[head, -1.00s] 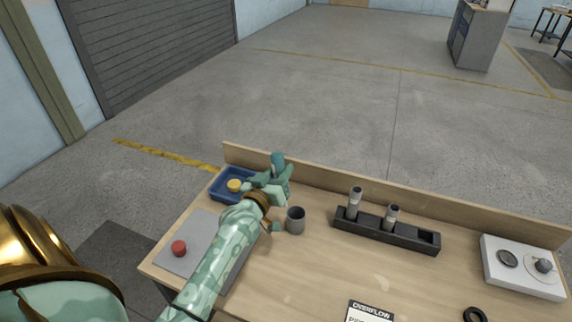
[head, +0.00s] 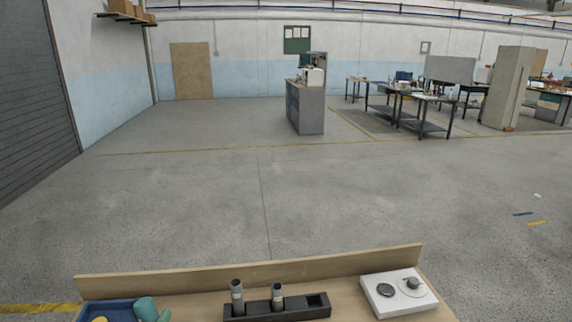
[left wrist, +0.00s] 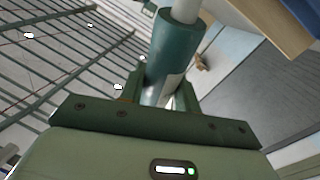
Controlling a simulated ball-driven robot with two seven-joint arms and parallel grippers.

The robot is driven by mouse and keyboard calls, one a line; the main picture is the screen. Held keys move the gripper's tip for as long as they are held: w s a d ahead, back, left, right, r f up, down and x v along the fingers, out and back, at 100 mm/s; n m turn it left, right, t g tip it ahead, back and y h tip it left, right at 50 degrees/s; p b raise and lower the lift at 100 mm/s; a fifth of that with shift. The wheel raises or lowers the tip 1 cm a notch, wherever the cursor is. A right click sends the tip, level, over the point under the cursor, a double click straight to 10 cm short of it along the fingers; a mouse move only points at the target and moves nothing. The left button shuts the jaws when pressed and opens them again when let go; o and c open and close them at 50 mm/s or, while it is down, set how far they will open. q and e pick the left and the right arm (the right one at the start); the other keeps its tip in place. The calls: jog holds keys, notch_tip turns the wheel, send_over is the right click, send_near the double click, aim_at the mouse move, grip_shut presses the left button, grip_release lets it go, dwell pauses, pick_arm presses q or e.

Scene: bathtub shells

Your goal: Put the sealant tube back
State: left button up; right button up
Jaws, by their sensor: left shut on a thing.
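My left gripper (left wrist: 162,95) is shut on a dark teal tube (left wrist: 172,50), which I take to be the sealant tube. The tube has a pale label and a narrower light grey end. In the head view the teal tube (head: 146,309) shows at the bottom left edge, in front of the blue tray; most of my gripper is cut off below. A dark rack (head: 262,310) on the bench holds two grey tubes, a taller left one (head: 237,296) and a shorter one (head: 277,296). Its right slot (head: 317,301) is empty. My right gripper is out of view.
A blue tray (head: 108,309) with a yellow round item (head: 100,319) is at the bench's left. A white box with dials (head: 398,292) is at the right. A low wooden ledge (head: 250,273) runs along the bench's far edge. Open concrete floor lies beyond.

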pick_arm(q)
jog(key=s+d+r+h+b, duration=0.1)
jog(key=s+d+r, duration=0.2)
jog(key=s+d, duration=0.4)
jog(key=shift+y, duration=0.3)
jog(key=w+a, duration=0.1)
jog(key=w, duration=0.1)
jog(key=w+a+f+p, duration=0.1)
jog(key=w+a, duration=0.1)
jog(key=w+a+f, duration=0.1)
jog(key=w+a, duration=0.1)
jog(key=shift+w+a, duration=0.15)
jog(key=w+a+f+n+y, duration=0.1)
jog(key=a+f+y, duration=0.1)
jog(key=a+f, duration=0.3)
jog(key=a, duration=0.3)
jog(key=shift+w+f, duration=0.25)
jog(key=shift+w, duration=0.05)
